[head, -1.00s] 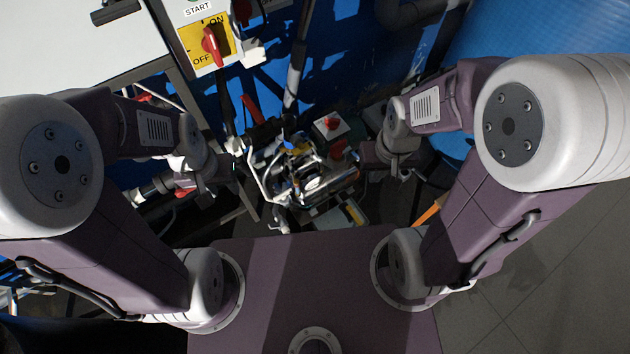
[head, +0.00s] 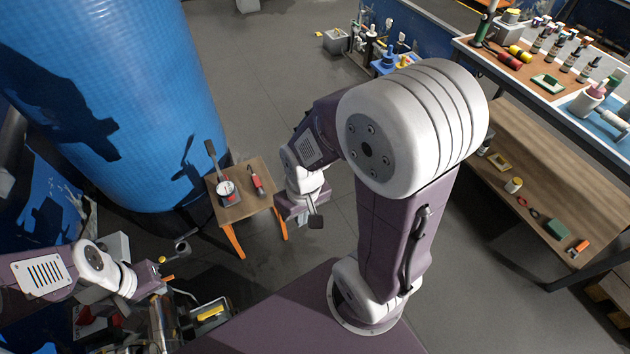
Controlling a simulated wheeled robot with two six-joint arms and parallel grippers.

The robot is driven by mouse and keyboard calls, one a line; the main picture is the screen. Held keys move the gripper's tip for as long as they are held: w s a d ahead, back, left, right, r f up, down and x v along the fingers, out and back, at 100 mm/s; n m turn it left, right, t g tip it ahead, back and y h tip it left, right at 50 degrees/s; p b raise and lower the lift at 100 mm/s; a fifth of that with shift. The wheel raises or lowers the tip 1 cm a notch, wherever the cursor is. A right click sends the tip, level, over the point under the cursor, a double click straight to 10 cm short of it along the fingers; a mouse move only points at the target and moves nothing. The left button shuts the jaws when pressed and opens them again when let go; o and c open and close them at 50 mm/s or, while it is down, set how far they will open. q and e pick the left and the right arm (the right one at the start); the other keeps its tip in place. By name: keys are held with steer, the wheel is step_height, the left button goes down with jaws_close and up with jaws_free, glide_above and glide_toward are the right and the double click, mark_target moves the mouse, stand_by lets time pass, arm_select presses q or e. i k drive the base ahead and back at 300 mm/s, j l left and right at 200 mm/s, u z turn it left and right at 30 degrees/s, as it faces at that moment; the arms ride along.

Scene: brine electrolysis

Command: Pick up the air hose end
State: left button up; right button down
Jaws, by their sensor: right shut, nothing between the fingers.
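I cannot make out the air hose end in the head view. My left gripper (head: 166,277) is at the lower left, above a cluttered cart; its fingers are too small and unclear to tell whether they are open. My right gripper (head: 302,217) hangs over the bare floor in the middle, to the right of a small wooden stool (head: 240,208). It is shut and empty, apart from the stool and the things on it.
A white cup (head: 227,190) and a red-handled tool (head: 257,184) are on the stool. A large blue tank (head: 110,90) stands behind it. A workbench (head: 540,150) with bottles and tools stands right. Grey floor between is clear.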

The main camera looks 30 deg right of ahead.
mark_target(262, 194)
steer(key=z, duration=0.5)
steer(key=u, duration=1.05)
steer(key=z, duration=1.05)
steer(key=i+l+u, duration=0.2)
steer(key=i+u, duration=0.25)
steer(key=i+l+u, duration=0.25)
steer(key=u, duration=0.2)
steer(key=i+l+u, duration=0.25)
steer(key=l+u, duration=0.2)
